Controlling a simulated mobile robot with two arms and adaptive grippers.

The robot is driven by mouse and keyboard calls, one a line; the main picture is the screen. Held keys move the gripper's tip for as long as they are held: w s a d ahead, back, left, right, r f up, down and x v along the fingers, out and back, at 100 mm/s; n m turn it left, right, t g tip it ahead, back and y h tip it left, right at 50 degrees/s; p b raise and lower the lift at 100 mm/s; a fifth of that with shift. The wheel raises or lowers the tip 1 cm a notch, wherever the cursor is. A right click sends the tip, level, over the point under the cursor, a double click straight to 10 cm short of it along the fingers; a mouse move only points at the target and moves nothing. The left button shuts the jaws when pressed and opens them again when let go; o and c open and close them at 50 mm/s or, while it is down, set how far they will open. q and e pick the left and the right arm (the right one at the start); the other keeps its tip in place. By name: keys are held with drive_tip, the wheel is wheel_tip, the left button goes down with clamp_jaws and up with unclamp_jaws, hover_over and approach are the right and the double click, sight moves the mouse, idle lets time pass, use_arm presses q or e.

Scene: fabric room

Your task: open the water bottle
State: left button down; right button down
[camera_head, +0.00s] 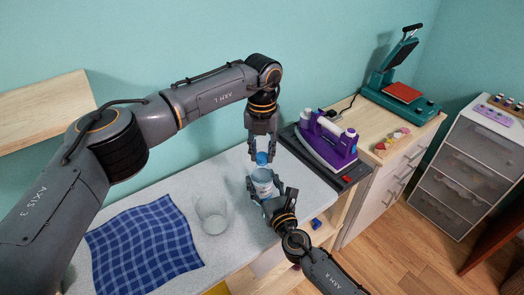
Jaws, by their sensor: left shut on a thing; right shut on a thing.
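The water bottle (262,182) stands upright above the grey table, a clear body with a pale label and a blue cap (262,158). My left gripper (261,153) comes down from above and is shut on the blue cap. My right gripper (264,195) comes from the lower right and is shut on the bottle's body, hiding part of its lower half. The cap sits at the top of the bottle; I cannot tell whether it is loose.
A clear glass (211,216) stands left of the bottle, beside a blue checked cloth (146,246) on the table. A purple iron (328,142) rests on a dark pad behind right. A teal heat press (400,85) stands on a wooden cabinet. A wooden shelf (40,110) is on the left wall.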

use_arm(q)
drive_tip(key=n, duration=0.9)
drive_tip(key=shift+n, duration=0.4)
drive_tip(key=n, duration=0.3)
drive_tip(key=shift+n, duration=0.4)
drive_tip(key=n, duration=0.4)
drive_tip(key=shift+r, duration=0.25)
drive_tip(key=shift+r, duration=0.95)
